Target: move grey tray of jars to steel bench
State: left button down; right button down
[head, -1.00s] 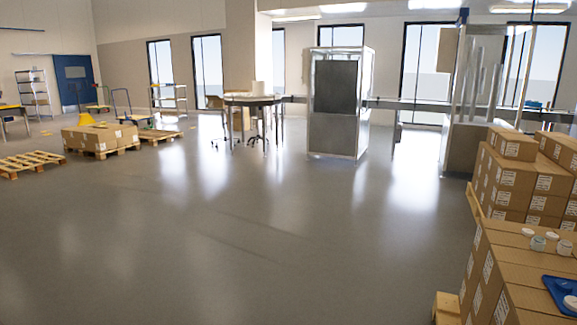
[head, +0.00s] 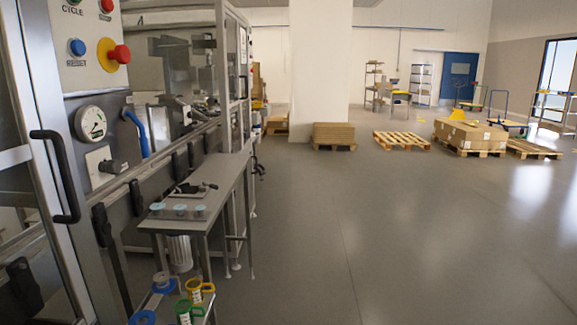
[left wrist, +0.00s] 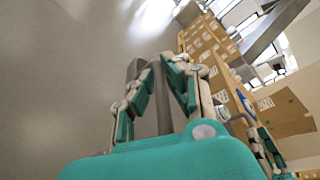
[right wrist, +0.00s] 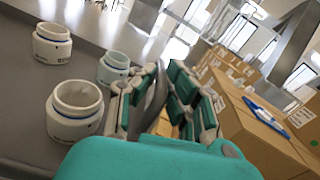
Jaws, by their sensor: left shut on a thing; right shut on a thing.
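The grey tray (right wrist: 40,110) fills the left of the right wrist view, with three open white jars on it: one nearest (right wrist: 76,105), one at upper left (right wrist: 52,42) and a pale one (right wrist: 113,66). My right gripper (right wrist: 160,95) is shut at the tray's edge. My left gripper (left wrist: 160,85) is shut on a dark grey piece, seemingly the tray's edge; its fingers and palm hide most of it. Neither gripper shows in the head view. A narrow steel bench (head: 222,180) stands along the machine in the head view.
Several lidded jars (head: 180,209) and a dark tool (head: 190,189) occupy the bench's near part. A lower rack with coloured rings (head: 188,300) stands before it. Open floor (head: 400,240) lies right of the bench.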

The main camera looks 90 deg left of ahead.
aim_at(232, 166)
jog(key=i+j+u, duration=0.15)
jog(key=u, duration=0.3)
jog(key=i+u, duration=0.15)
jog(key=u, duration=0.3)
jog(key=i+j+u, duration=0.1)
jog(key=u, duration=0.4)
jog(key=i+j+u, duration=0.1)
jog(key=i+u, duration=0.25)
jog(key=i, duration=0.4)
jog(key=i+l+u, duration=0.1)
jog(key=i+u, duration=0.25)
jog(key=i, duration=0.35)
jog(key=i+u, duration=0.15)
jog(key=u, duration=0.25)
jog(key=i+u, duration=0.2)
jog(key=u, duration=0.15)
jog(key=i+l+u, duration=0.15)
jog(key=u, duration=0.25)
